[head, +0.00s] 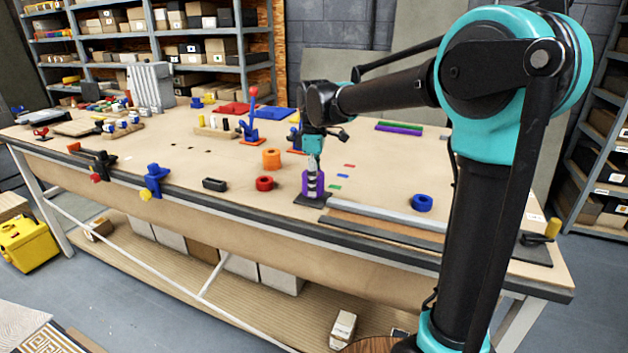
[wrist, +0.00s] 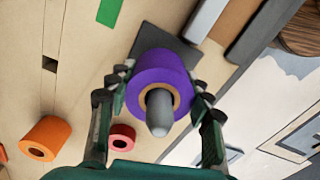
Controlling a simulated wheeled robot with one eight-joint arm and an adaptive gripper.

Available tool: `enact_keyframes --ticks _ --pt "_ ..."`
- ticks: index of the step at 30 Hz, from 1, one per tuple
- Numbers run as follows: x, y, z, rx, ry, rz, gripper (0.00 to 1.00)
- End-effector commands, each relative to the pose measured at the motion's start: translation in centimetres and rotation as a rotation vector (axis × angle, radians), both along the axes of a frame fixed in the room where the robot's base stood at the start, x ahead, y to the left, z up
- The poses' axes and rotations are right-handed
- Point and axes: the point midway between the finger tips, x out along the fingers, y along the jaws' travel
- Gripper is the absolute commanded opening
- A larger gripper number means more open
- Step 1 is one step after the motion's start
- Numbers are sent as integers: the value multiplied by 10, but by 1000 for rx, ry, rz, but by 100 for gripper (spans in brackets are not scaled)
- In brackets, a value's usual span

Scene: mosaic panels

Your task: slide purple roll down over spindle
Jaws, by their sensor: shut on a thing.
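The purple roll (head: 306,186) is near the table's front edge; it also shows in the wrist view (wrist: 158,70). It sits around the grey spindle (wrist: 159,116), whose rounded tip sticks out through the roll's hole. The spindle's dark base plate (wrist: 150,42) lies behind the roll in the wrist view; its edge shows under the roll in the head view (head: 311,201). The roll is low and close to the plate; I cannot tell whether they touch. My gripper (head: 314,178) points down, shut on the roll with a finger on either side (wrist: 161,84).
An orange roll (head: 271,159) and a red roll (head: 264,184) stand to the left. A blue roll (head: 422,203) lies to the right. A long grey bar (head: 390,218) runs right from beside the plate. A black block (head: 214,185) lies farther left.

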Motion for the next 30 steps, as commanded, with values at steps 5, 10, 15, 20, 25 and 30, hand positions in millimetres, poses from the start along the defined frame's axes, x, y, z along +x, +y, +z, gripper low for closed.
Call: enact_keyframes --ticks 5,10,15,20,25,30 --pt "0 0 -4 0 0 0 19" --pt "0 0 -8 0 0 0 19" --pt "0 0 -12 0 0 0 19" --pt "0 0 -15 0 0 0 19" --pt "0 0 -16 0 0 0 63" --pt "0 0 -16 0 0 0 74"
